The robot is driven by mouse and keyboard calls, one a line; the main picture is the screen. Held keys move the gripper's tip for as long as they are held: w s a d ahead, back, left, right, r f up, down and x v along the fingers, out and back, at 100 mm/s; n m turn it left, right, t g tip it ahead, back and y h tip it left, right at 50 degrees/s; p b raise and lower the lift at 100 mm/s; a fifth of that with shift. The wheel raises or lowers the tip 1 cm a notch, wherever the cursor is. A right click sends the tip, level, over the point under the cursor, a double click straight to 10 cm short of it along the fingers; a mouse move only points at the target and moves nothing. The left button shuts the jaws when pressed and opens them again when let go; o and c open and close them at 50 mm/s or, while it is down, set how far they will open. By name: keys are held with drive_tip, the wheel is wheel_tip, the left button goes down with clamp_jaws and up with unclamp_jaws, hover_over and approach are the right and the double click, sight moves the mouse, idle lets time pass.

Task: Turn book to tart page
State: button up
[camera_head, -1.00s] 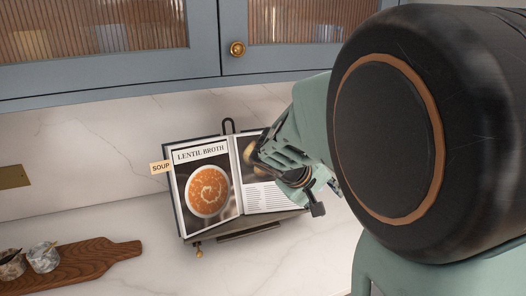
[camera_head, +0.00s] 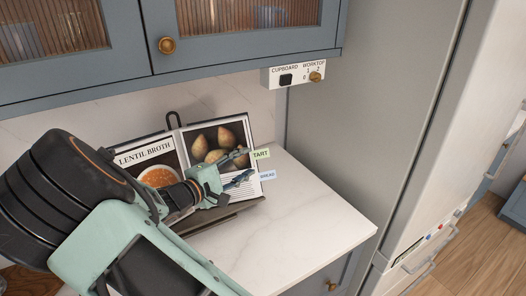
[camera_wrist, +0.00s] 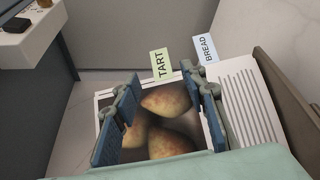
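The cookbook lies open on a dark stand on the worktop. Its left page (camera_head: 145,155) reads LENTIL BROTH over a soup picture, partly hidden by my arm. Its right page (camera_head: 215,132) shows several brown oval items and some text. A green TART tab (camera_head: 261,154) and a blue BREAD tab (camera_head: 267,175) stick out at the right edge; the wrist view also shows the TART tab (camera_wrist: 160,64) and the BREAD tab (camera_wrist: 206,49). My gripper (camera_head: 243,165) is open over the right page, with the TART tab just beyond and between its fingers. I cannot tell whether it touches paper.
A switch panel (camera_head: 293,76) marked CUPBOARD and WORKTOP hangs below the blue wall cupboard (camera_head: 240,38). A tall grey panel (camera_head: 375,110) closes off the right side. The worktop (camera_head: 315,215) right of the book is clear.

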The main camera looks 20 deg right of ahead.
sight(263, 154)
drive_tip(key=p+x, duration=0.1)
drive_tip(key=x, duration=0.8)
drive_tip(key=shift+d, duration=0.1)
drive_tip(key=shift+c, duration=0.3)
drive_tip(key=c, duration=0.8)
drive_tip(key=shift+s, duration=0.1)
